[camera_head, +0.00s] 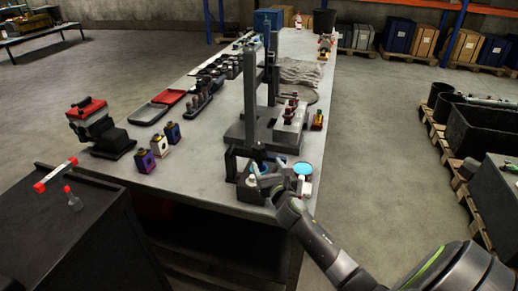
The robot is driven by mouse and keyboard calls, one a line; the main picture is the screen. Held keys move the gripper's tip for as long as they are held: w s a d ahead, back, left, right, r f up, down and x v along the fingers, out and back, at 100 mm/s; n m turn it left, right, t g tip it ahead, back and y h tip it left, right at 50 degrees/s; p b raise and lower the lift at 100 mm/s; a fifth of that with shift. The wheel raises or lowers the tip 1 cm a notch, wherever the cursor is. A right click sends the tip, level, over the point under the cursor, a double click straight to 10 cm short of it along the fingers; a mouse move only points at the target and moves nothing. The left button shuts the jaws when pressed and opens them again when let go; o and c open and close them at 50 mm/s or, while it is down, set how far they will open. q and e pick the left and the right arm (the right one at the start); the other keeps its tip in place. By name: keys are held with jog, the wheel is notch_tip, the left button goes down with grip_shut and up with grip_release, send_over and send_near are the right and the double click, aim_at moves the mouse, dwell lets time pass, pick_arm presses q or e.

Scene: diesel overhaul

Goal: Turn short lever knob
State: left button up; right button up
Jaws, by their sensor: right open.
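My right arm reaches in from the lower right, and its open gripper (281,180) is at the near end of the grey workbench (205,180), among small fittings of a dark upright stand (250,90). A light blue disc (303,169) lies just right of the gripper, and a small white rounded part (252,181) is just left of it. The short lever knob cannot be told apart from these small parts at this size. The gripper hides part of the fittings, and I cannot tell whether it touches any. My left gripper is out of view.
Small coloured blocks (159,146) and a red-topped device (92,120) stand left on the bench. A dark cabinet (80,235) is at lower left. Pallets with bins (480,130) line the right; the floor between is clear.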

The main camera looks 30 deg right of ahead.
aim_at(260, 153)
jog(key=b+x, duration=0.1)
jog(key=x, duration=0.9)
jog(key=c, duration=1)
jog(key=shift+a, duration=0.1)
